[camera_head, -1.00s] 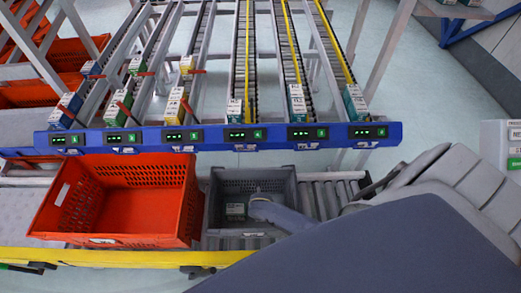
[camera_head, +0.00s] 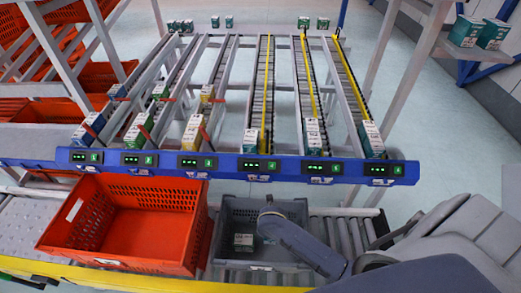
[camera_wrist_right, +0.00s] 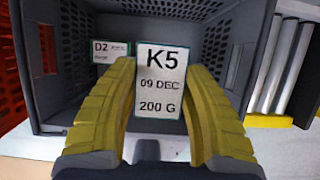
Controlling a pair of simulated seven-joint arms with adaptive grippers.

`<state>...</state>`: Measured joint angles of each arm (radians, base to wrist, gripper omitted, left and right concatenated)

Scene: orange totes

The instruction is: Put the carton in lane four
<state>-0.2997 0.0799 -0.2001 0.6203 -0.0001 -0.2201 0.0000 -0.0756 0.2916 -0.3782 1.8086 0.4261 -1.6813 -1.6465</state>
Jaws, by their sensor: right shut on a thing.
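My right gripper (camera_wrist_right: 160,72) has its yellow fingers shut on a white carton (camera_wrist_right: 162,86) marked K5, 09 DEC, 200 G. The carton is above the grey tote (camera_head: 264,267), with its printed face toward the wrist camera. In the head view my right arm reaches over the tote, and the held carton and fingertips are hidden. Another carton (camera_wrist_right: 110,52), marked D2, lies in the tote and also shows in the head view (camera_head: 243,242). Lane four (camera_head: 265,90) is a roller lane with a yellow strip, behind the fourth display (camera_head: 259,165). A carton (camera_head: 252,140) stands at its front end.
A red-orange tote (camera_head: 130,225) stands left of the grey tote. The blue front bar (camera_head: 225,170) crosses the lanes between totes and rack. Other lanes hold cartons at their front ends. Conveyor rollers (camera_head: 345,235) are bare right of the grey tote.

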